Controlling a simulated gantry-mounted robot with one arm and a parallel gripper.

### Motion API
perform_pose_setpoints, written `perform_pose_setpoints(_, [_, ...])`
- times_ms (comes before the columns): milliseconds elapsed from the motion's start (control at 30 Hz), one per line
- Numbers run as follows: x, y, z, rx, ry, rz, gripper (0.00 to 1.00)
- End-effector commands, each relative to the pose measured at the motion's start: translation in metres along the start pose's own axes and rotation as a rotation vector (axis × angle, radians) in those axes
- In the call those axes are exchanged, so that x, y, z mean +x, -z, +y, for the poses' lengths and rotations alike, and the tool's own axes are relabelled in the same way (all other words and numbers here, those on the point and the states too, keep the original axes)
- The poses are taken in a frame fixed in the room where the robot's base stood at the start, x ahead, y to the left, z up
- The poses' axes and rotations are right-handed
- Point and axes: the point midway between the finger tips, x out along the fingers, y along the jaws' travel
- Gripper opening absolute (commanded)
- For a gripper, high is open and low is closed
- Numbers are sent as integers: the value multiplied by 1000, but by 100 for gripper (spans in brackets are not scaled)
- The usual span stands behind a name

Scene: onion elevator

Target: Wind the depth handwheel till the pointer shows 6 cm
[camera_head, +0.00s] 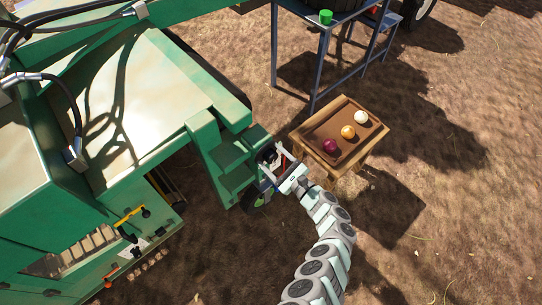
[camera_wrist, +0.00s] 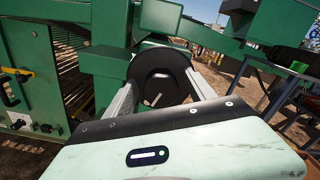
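A round black wheel (camera_wrist: 158,76), which looks like the depth handwheel, sits on the green machine in the middle of the wrist view. A short pale mark shows low on its face. My gripper (camera_wrist: 161,90) is open, with one pale finger on each side of the wheel. I cannot tell whether the fingers touch its rim. In the head view my gripper (camera_head: 276,170) is at the machine's right end, by its green steps, and largely covers the wheel there. No readable depth scale or pointer shows.
The green machine (camera_head: 110,90) fills the left, with a yellow-handled lever (camera_head: 130,214) on its side. A wooden stand (camera_head: 300,138) with three onions is close to the right of my gripper. A metal-framed table (camera_head: 325,50) stands behind. Bare soil lies at lower right.

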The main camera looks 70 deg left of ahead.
Motion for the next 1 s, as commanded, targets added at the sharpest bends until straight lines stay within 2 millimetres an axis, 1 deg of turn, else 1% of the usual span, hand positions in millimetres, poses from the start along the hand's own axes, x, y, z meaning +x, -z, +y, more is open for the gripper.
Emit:
perform_pose_setpoints(233, [-1,0,0,0,0,0,64])
perform_pose_setpoints(367, [-7,0,-1,0,1,2,64])
perform_pose_setpoints(467, [-18,-1,-2,0,2,4,64])
perform_pose_setpoints(567, [-35,-2,-2,0,2,1,64])
perform_pose_setpoints(800, [-84,-2,-1,1,1,2,64])
perform_pose_setpoints(900, [-99,0,-1,-1,1,3,64])
perform_pose_setpoints(1000, [-107,0,-1,-1,0,1,64])
